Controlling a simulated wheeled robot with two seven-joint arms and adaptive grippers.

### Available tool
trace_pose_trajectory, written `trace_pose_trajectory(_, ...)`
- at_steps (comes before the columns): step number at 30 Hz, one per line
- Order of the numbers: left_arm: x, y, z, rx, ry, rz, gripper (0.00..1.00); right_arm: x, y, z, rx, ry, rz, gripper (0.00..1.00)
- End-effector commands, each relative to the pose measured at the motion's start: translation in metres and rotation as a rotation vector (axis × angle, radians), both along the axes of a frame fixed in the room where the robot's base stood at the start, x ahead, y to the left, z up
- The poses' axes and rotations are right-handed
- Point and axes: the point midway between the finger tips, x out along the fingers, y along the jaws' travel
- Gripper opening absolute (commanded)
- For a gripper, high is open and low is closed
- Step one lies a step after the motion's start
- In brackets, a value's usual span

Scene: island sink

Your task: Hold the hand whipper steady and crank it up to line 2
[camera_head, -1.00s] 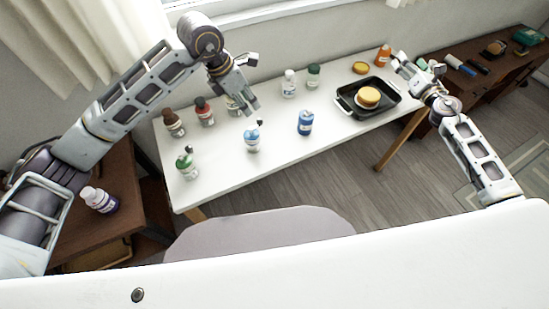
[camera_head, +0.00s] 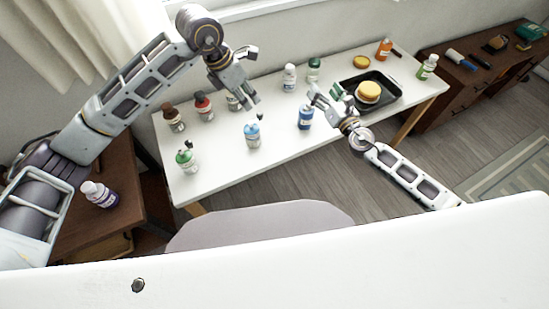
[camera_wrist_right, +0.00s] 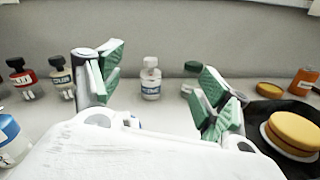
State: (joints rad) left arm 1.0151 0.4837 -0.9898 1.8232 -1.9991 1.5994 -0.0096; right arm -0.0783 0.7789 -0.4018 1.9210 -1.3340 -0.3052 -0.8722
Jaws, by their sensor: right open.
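I cannot make out a hand whipper or its crank in either view. Several small bottles stand on the white table (camera_head: 290,140), among them a white-and-blue bottle (camera_head: 252,136), a blue bottle (camera_head: 305,117) and a green-capped bottle (camera_head: 187,160). My left gripper (camera_head: 252,77) is open above the back of the table, partly covering a dark-labelled bottle (camera_head: 233,103). My right gripper (camera_head: 325,93) is open and empty over the table, between the blue bottle and the black tray (camera_head: 394,102). Its spread green-padded fingers (camera_wrist_right: 158,85) also show in the right wrist view, with a white bottle (camera_wrist_right: 151,78) beyond the gap.
The tray holds a round yellow-topped item (camera_head: 368,91). An orange bottle (camera_head: 383,49) and a green bottle (camera_head: 427,67) stand at the right end. A grey rounded seat (camera_head: 260,226) is in front.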

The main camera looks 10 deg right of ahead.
Motion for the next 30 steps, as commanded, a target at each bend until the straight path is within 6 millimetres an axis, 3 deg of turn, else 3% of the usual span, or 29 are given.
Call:
trace_pose_trajectory(1,0.0,0.0,0.0,0.0,0.0,0.0,0.36,-0.006,0.015,0.0,0.005,-0.005,0.014,0.76)
trace_pose_trajectory(6,0.0,0.0,0.0,0.0,0.0,0.0,0.36,-0.023,0.055,-0.001,0.014,-0.02,0.051,0.76)
trace_pose_trajectory(15,0.0,0.0,0.0,0.0,0.0,0.0,0.36,-0.048,0.102,0.002,0.032,-0.041,0.097,0.76)
trace_pose_trajectory(23,0.0,0.0,0.0,0.0,0.0,0.0,0.36,-0.082,0.127,-0.033,-0.055,-0.032,0.122,0.76)
trace_pose_trajectory(30,0.0,0.0,0.0,0.0,0.0,0.0,0.36,-0.129,0.162,-0.068,-0.16,-0.033,0.163,0.76)
